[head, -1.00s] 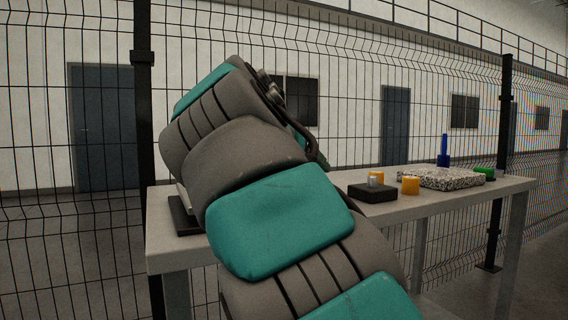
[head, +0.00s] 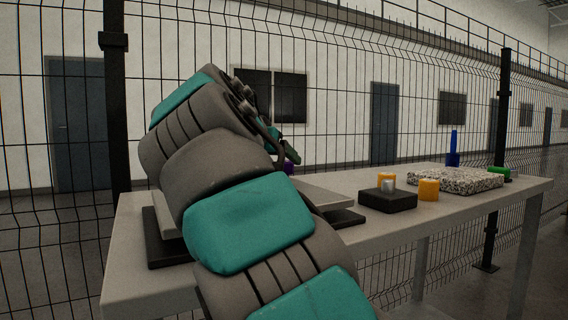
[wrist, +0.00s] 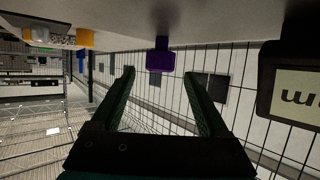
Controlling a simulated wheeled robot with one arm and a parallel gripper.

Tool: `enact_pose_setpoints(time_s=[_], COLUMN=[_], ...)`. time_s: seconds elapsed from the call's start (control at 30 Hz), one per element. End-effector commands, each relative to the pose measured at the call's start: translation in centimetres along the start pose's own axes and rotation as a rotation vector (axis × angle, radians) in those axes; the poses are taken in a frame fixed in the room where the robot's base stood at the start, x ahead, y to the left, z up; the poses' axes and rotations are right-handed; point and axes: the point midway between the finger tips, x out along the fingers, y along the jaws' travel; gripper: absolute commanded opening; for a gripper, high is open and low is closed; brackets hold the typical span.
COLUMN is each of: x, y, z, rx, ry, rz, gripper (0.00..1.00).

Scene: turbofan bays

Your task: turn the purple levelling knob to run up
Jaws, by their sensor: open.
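The purple levelling knob (wrist: 161,56) shows at the upper middle of the wrist view, just beyond the fingertips and roughly centred between them. In the head view only a small part of the purple knob (head: 288,168) shows, low on the table behind my arm. My gripper (wrist: 159,75) is open, with its two dark green fingers spread and nothing between them. In the head view my gripper (head: 290,148) is mostly hidden behind my wrist, above the knob. I cannot see any contact with the knob.
On the table (head: 350,246) are a black block (head: 388,201) with a light peg, orange pieces (head: 429,189), a speckled slab (head: 455,180), a blue upright piece (head: 453,150) and a green piece (head: 499,173). A dark-framed display (wrist: 298,93) is right in the wrist view. A mesh fence stands behind.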

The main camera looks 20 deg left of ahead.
Motion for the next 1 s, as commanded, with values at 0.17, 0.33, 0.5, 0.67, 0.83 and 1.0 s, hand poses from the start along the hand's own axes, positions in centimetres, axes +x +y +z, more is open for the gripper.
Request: enact_pose_setpoints(time_s=[0.17,0.33,0.5,0.67,0.83,1.0], x=[2.9,4.3,4.4,4.4,4.4,4.4], y=[0.0,0.0,0.0,0.0,0.0,0.0], z=[0.1,0.0,0.0,0.0,0.0,0.0], rx=[0.0,-0.001,-0.001,-0.001,-0.001,0.0], ry=[-0.004,-0.001,0.0,0.0,-0.001,-0.001], rz=[0.002,0.0,0.001,0.001,0.001,0.001], gripper=[0.78,0.78,0.78,0.68,0.49,0.3])
